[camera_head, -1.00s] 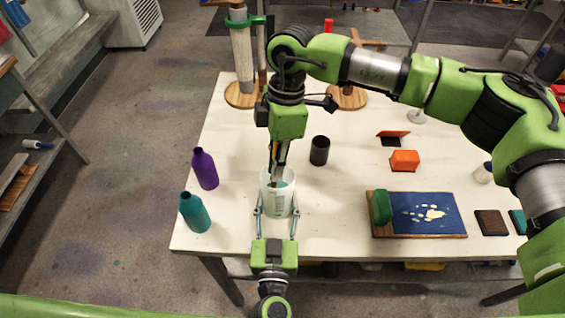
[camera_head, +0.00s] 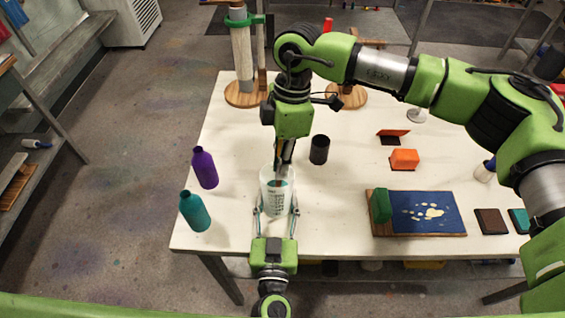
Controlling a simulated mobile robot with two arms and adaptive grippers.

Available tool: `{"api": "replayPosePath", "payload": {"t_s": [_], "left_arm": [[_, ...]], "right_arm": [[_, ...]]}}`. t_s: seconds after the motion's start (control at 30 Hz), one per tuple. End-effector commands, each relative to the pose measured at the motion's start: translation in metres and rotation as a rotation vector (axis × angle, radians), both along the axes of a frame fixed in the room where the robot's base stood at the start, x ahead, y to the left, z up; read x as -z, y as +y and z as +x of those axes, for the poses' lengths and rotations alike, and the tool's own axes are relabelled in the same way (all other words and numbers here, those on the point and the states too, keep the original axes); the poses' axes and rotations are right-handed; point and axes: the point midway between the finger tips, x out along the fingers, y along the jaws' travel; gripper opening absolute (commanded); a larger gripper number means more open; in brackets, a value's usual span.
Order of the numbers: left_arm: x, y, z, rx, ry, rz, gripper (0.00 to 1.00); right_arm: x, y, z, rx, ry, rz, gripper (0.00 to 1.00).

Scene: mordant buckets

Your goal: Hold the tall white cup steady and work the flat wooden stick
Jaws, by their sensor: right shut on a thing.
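The tall white cup (camera_head: 277,204) stands upright near the table's front edge, with teal liquid inside. My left gripper (camera_head: 277,211) comes from the front edge with one finger on each side of the cup. Whether its fingers press on the wall I cannot tell. My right gripper (camera_head: 285,150) points down above the cup and is shut on the flat wooden stick (camera_head: 281,175). The stick's lower end reaches into the cup. Its upper part is mostly hidden by the gripper.
Purple (camera_head: 205,168) and teal (camera_head: 194,211) bottles stand left of the cup. A black cup (camera_head: 319,150) stands close behind it to the right. A board with a blue sheet (camera_head: 423,212), a green block (camera_head: 381,206) and an orange block (camera_head: 404,159) lie to the right.

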Motion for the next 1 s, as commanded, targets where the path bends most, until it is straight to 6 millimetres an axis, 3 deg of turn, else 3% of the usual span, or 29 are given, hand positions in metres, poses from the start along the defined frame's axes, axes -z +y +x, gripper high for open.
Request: {"api": "replayPosePath", "payload": {"t_s": [0.27, 1.0], "left_arm": [[0.001, 0.001, 0.000, -0.002, 0.002, 0.001, 0.25], [0.001, 0.000, 0.000, -0.001, 0.002, 0.001, 0.25]], "right_arm": [[-0.005, 0.000, 0.001, 0.000, -0.001, 0.001, 0.00], [-0.070, -0.006, 0.015, 0.001, -0.002, 0.001, 0.00]]}}
